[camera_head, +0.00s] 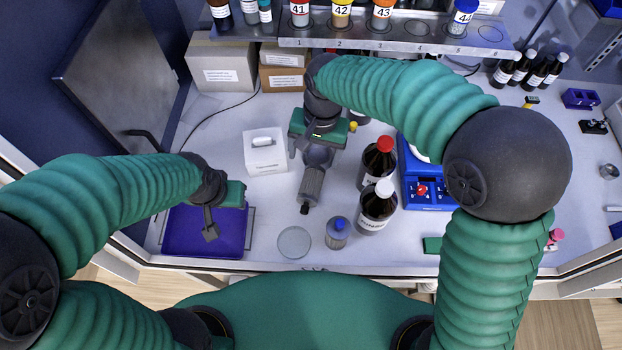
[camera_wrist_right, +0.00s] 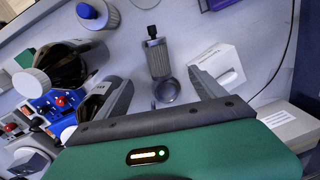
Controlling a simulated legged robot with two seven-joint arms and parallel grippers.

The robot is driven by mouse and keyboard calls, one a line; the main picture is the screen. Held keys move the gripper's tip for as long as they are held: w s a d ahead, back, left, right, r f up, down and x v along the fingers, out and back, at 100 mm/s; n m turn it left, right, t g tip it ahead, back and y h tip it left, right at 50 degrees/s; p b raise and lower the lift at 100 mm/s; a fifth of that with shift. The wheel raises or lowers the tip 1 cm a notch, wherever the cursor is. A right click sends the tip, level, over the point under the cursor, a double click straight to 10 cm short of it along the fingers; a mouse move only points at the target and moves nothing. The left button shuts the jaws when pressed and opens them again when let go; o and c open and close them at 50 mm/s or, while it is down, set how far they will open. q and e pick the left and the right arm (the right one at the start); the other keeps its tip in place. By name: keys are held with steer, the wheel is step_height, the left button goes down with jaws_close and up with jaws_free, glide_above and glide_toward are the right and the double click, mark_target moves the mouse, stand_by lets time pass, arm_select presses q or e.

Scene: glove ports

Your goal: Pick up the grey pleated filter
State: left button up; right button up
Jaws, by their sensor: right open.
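The grey pleated filter (camera_head: 312,186) is a ribbed grey cylinder with a black nozzle at its near end and a round, smooth part at its far end. It is over the white bench, right of the white box. The right wrist view shows the filter (camera_wrist_right: 157,60) just beyond the jaws, apart from both fingers. My right gripper (camera_head: 317,150) is open and empty at the filter's far end; its fingers spread wide in the wrist view (camera_wrist_right: 150,92). My left gripper (camera_head: 211,230) hangs over the purple tray, and its jaw gap is not clear.
A white box (camera_head: 265,155) stands left of the filter. Two dark bottles, one red-capped (camera_head: 379,160) and one white-capped (camera_head: 377,207), stand to the right. A blue-capped jar (camera_head: 338,233) and a glass dish (camera_head: 294,242) are nearer. The purple tray (camera_head: 180,235) is at left.

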mark_target(312, 182)
steer(key=f, duration=0.4)
steer(key=f+p, duration=0.1)
steer(key=f, duration=0.2)
steer(key=a+f+p, duration=0.1)
steer(key=f, duration=0.3)
steer(key=shift+w+f, duration=0.15)
steer(key=shift+f, duration=0.15)
step_height(312, 182, down, 5)
steer(key=shift+d+r+p, duration=0.1)
steer(key=shift+r+p, duration=0.05)
steer(key=shift+p, duration=1)
steer(key=shift+w+f, duration=0.1)
steer(key=shift+f, duration=0.3)
